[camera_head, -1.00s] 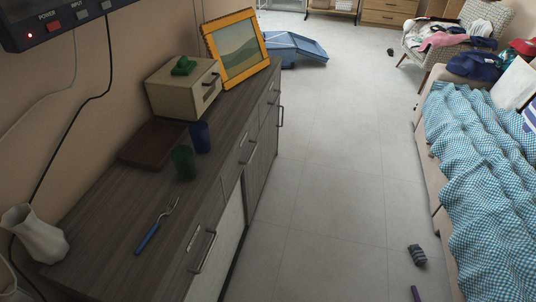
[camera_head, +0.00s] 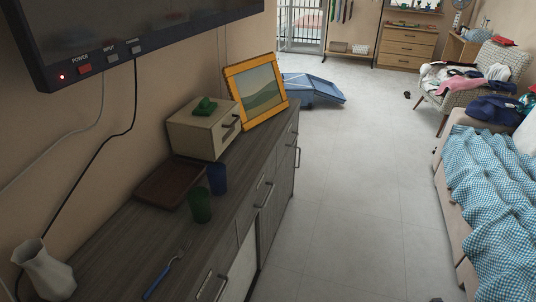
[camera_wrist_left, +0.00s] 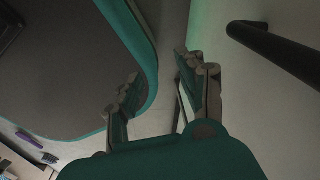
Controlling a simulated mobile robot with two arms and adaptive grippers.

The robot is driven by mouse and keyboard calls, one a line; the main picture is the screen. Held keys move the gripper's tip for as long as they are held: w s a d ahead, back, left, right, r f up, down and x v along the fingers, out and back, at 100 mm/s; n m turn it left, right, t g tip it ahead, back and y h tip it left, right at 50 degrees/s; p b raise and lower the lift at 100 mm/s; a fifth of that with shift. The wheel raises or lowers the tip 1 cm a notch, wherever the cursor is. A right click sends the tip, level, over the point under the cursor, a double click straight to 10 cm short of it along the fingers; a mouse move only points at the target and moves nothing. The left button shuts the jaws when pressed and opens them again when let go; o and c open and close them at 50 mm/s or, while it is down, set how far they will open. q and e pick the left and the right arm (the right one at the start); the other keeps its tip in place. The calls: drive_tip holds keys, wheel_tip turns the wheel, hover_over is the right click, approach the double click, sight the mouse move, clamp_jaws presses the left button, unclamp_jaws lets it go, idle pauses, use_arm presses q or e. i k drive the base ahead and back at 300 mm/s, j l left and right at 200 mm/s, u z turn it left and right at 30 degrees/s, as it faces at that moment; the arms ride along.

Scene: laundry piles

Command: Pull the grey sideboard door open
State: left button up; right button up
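The grey wood-grain sideboard (camera_head: 125,235) runs along the wall at the left of the head view. Its front has drawers with bar handles, a pale door panel (camera_head: 243,268) low at the near part, and a darker door with a bar handle (camera_head: 298,158) towards the far end. In the left wrist view, my left gripper (camera_wrist_left: 158,68) is open and empty. A dark bar handle (camera_wrist_left: 275,52) on a pale surface lies to the right of its fingers, apart from them. I cannot tell which handle it is. My right gripper is in neither view.
Floor (camera_head: 350,190) is open between the sideboard and the bed (camera_head: 453,210).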

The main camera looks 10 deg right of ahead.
sight(268, 219)
drive_tip(key=i+l+u, duration=0.3)
drive_tip(key=l+u, duration=0.25)
drive_tip(key=i+l+u, duration=0.15)
drive_tip(key=l+u, duration=0.15)
drive_tip(key=l, duration=0.2)
